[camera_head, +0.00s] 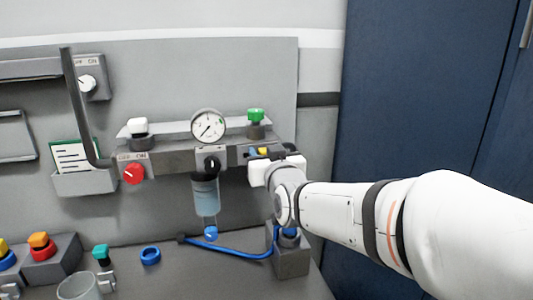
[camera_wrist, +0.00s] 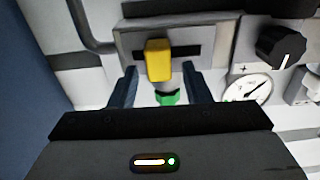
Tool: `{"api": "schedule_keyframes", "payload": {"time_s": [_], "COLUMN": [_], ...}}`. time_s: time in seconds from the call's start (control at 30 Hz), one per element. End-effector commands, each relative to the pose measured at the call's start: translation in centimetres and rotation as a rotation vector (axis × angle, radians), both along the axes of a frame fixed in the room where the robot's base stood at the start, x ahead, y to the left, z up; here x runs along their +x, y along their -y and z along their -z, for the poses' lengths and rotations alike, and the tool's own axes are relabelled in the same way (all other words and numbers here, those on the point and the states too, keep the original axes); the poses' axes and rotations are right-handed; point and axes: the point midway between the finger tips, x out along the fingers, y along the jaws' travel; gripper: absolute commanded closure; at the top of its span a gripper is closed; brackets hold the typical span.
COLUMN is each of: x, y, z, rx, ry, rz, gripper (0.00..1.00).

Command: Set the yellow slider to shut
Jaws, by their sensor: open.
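The yellow slider (camera_wrist: 158,60) sits in a dark horizontal slot on a grey housing (camera_wrist: 222,40) in the wrist view. It stands left of the middle of the slot as seen there. In the head view only a small part of the yellow slider (camera_head: 263,151) shows, at the right end of the grey bar, mostly hidden by my gripper. My gripper (camera_wrist: 160,82) is open, with one dark finger on each side of the slider and a gap to each. I cannot tell how deep the fingertips reach around it. No shut or open marking is readable beside the slot.
A green knob (camera_head: 256,115) stands just above the slider housing. A round gauge (camera_head: 207,124) and a black knob (camera_head: 212,163) are to the left. A blue hose (camera_head: 235,254) runs below to a grey block (camera_head: 291,262). A dark blue cabinet (camera_head: 420,90) stands right.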

Motion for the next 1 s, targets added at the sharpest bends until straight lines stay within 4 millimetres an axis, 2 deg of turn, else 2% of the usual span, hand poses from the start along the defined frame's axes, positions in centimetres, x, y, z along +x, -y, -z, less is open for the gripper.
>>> {"api": "schedule_keyframes", "payload": {"time_s": [0.1, 0.6, 1.0], "x": [-0.02, -0.05, -0.05], "y": [-0.02, -0.06, -0.21], "z": [0.01, 0.02, 0.03], "rx": [0.000, 0.000, 0.000], "ry": [0.000, -0.001, 0.001], "rz": [0.000, -0.001, 0.006], "gripper": [0.58, 0.99, 1.00]}}
